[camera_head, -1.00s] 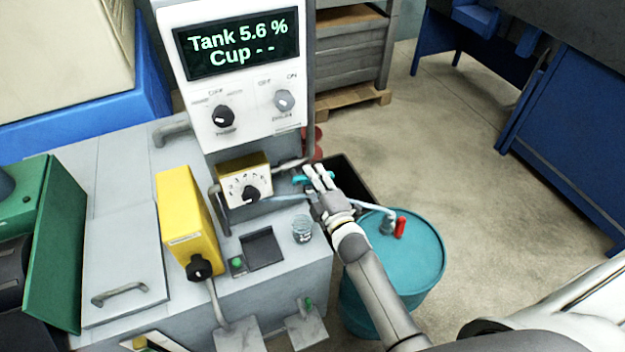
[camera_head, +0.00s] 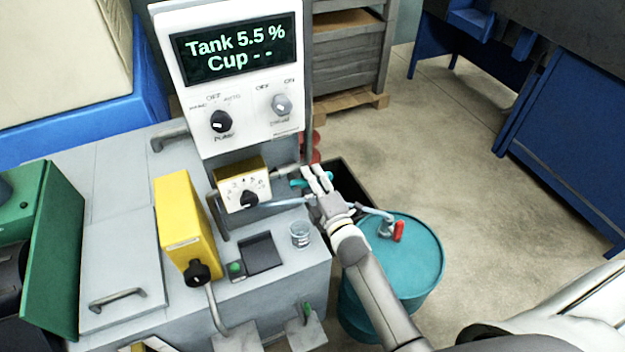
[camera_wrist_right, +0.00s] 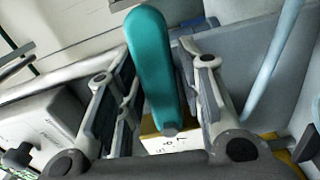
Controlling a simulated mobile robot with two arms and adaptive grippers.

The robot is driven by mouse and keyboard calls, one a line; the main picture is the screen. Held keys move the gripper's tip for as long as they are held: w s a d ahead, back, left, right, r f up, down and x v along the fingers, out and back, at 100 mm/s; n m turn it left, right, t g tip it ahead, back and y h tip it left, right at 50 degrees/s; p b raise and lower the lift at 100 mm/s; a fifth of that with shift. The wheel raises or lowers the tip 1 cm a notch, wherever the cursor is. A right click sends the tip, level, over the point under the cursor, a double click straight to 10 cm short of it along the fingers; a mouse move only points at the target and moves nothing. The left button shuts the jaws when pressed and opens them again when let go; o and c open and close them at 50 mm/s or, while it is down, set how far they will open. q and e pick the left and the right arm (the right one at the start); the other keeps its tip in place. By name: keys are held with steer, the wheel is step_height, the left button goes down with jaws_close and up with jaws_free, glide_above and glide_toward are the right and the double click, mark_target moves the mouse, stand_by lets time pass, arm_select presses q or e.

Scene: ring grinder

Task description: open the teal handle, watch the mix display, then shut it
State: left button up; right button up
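The teal handle (camera_head: 297,183) is by the pipe to the right of the yellow dial box; my fingers partly cover it. My right gripper (camera_head: 318,180) is at the handle. In the right wrist view the teal handle (camera_wrist_right: 153,65) lies between the two fingers of my right gripper (camera_wrist_right: 158,85), which stand apart with a small gap on the left side; contact on the right side is unclear. The mix display (camera_head: 241,44) reads "Tank 5.5 %" and "Cup - -". My left gripper is not in view.
A clear cup (camera_head: 300,234) stands on the grey machine top (camera_head: 285,262) beside a dark square plate (camera_head: 262,252). A teal drum (camera_head: 425,262) with a red-handled valve (camera_head: 398,231) is close to my right arm. A yellow box (camera_head: 180,222) stands left. Open floor lies right.

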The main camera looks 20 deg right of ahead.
steer(key=shift+o, duration=0.5)
steer(key=shift+s, duration=0.1)
steer(key=s, duration=1.1)
steer(key=shift+s+d, duration=0.2)
steer(key=shift+s, duration=0.2)
stand_by(5.9)
